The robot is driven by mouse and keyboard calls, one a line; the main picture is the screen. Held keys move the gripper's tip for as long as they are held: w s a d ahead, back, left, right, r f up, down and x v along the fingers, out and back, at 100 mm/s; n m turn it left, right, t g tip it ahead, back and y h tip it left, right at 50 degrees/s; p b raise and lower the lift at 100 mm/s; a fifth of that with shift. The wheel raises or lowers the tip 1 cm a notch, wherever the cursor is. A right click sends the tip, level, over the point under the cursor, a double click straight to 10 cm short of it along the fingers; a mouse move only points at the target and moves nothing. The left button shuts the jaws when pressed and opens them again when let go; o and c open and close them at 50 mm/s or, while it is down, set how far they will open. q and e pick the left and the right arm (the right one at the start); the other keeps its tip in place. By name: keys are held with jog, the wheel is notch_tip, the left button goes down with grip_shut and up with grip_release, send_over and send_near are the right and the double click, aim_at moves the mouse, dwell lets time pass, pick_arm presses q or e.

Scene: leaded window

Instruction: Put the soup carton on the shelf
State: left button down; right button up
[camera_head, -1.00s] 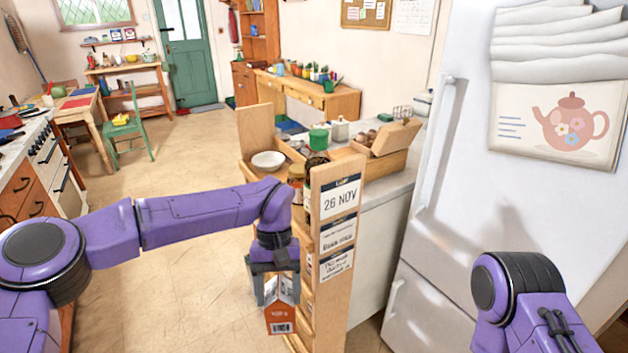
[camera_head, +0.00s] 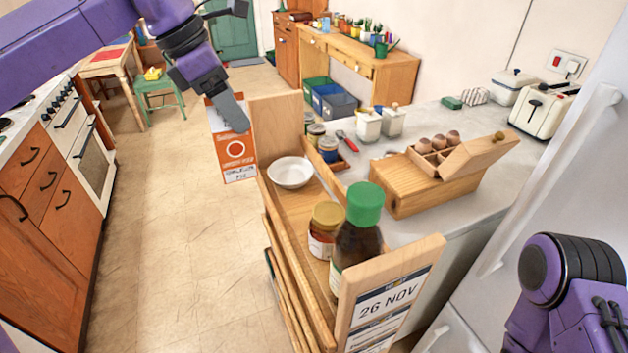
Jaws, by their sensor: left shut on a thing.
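The soup carton (camera_head: 233,153) is orange with white parts and hangs upright in my left gripper (camera_head: 222,103), which is shut on its upper part. The gripper hides some of the carton's top. The carton is beyond the floor aisle side of the wooden shelf unit (camera_head: 301,307), left of its far end panel, and appears apart from it. The shelf's top level carries a white bowl (camera_head: 291,173), a jar with a yellow lid (camera_head: 325,228) and a dark bottle with a green cap (camera_head: 360,235). My right arm shows at lower right; its gripper is out of view.
The near end panel (camera_head: 385,297) has a "26 NOV" label. A counter beside the shelf holds a wooden egg box (camera_head: 440,180), small jars and a toaster (camera_head: 543,110). Bare shelf surface shows between the bowl and the yellow-lidded jar. Open floor (camera_head: 170,250) lies to the left.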

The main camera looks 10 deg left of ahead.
pick_arm(q)
jog(key=w+d+f+p, duration=0.3)
jog(key=d+f, duration=0.9)
jog(key=shift+w+f, duration=0.25)
jog(key=shift+w, duration=0.05)
jog(key=shift+c, duration=0.7)
grip_release()
jog(key=shift+p, duration=0.3)
pick_arm(e)
jog(key=r, duration=0.2)
jog(key=s+r, duration=0.1)
jog(key=r, duration=0.1)
pick_arm(q)
jog(key=b+v, duration=0.1)
jog(key=v, duration=1.1)
jog(key=shift+b, duration=0.3)
pick_arm(e)
jog(key=shift+f, duration=0.75)
pick_arm(q)
jog(key=shift+a+r, duration=0.1)
